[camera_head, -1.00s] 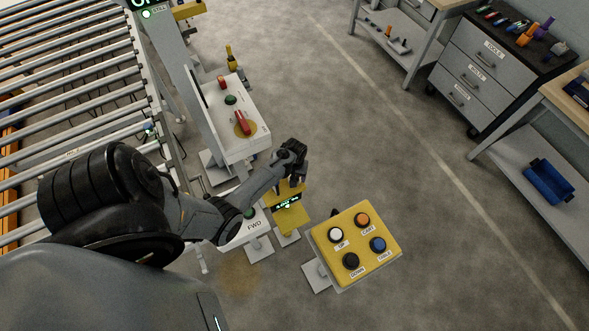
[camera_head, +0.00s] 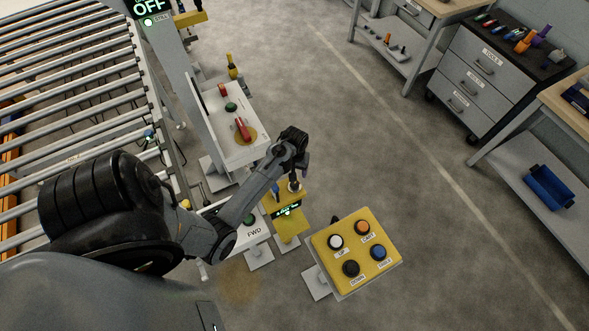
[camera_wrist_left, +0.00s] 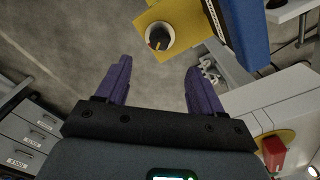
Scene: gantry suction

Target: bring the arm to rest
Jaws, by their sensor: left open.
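My left arm reaches in from the left in the head view, and its gripper (camera_head: 303,170) is above the small yellow box (camera_head: 288,222) with a lit green display. In the left wrist view the two purple fingers of my left gripper (camera_wrist_left: 157,70) are spread apart with nothing between them. Beyond the fingertips is a yellow plate with a round dark knob in a pale ring (camera_wrist_left: 160,38), apart from the fingers. A blue part (camera_wrist_left: 240,35) stands beside it. My right gripper is not in view.
A yellow pedestal (camera_head: 378,268) with several push buttons stands right of the gripper. A white panel (camera_head: 222,125) with a red handle is behind it. A roller conveyor (camera_head: 75,90) runs along the left. Open floor (camera_head: 400,180) lies to the right, before the drawers and benches.

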